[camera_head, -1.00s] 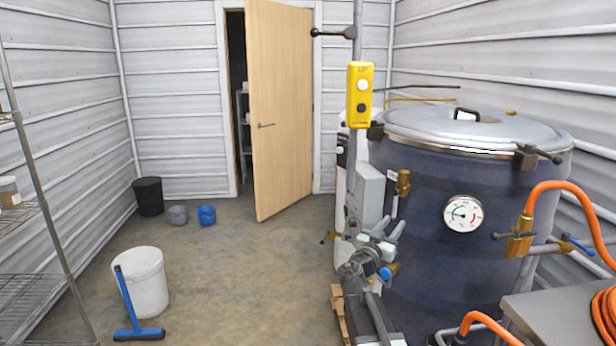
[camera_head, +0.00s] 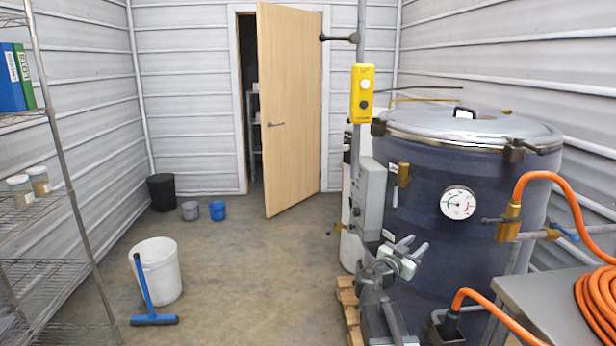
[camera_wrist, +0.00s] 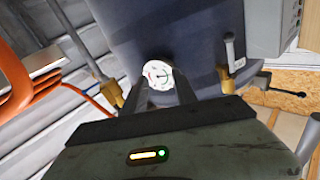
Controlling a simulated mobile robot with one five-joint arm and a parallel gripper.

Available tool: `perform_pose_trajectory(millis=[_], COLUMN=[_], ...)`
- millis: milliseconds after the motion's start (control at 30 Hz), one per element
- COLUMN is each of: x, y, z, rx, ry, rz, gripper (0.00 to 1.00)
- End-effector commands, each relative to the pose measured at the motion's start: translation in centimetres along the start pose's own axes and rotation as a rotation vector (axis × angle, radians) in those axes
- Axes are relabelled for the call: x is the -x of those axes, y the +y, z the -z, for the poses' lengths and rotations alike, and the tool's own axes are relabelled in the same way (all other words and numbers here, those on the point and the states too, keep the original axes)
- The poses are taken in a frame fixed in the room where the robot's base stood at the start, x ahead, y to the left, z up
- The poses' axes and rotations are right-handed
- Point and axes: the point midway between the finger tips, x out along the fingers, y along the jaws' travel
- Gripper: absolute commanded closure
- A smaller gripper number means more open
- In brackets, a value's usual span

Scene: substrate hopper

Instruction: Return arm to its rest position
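My arm stands folded low in front of the dark blue vessel (camera_head: 430,215) in the head view. My gripper (camera_head: 412,247) is at its upper end, near the vessel's lower left side. In the wrist view my gripper's two fingers (camera_wrist: 162,86) stand apart with nothing between them. The vessel's round dial (camera_wrist: 158,74) shows behind the gap. I cannot tell the distance from the fingers to the vessel.
A wire shelf (camera_head: 75,200) stands left. A metal table (camera_head: 540,300) with orange hose (camera_head: 600,300) is at right.

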Motion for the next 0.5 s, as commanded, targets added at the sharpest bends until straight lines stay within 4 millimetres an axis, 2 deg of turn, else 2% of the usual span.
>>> perform_pose_trajectory(millis=[167,267,367,467,500], x=[1.1,2.5,5.0,9.4,11.6], y=[4.2,6.5,8.9,10.9,11.3], z=[-3.7,-6.7,-10.5,-15.1,-16.8], rx=[-0.011,0.013,0.066,0.159,0.205], ry=[-0.167,-0.304,-0.496,-0.764,-0.881], rz=[-0.11,-0.172,-0.221,-0.222,-0.199], gripper=[0.66,0.66,0.66,0.66,0.66])
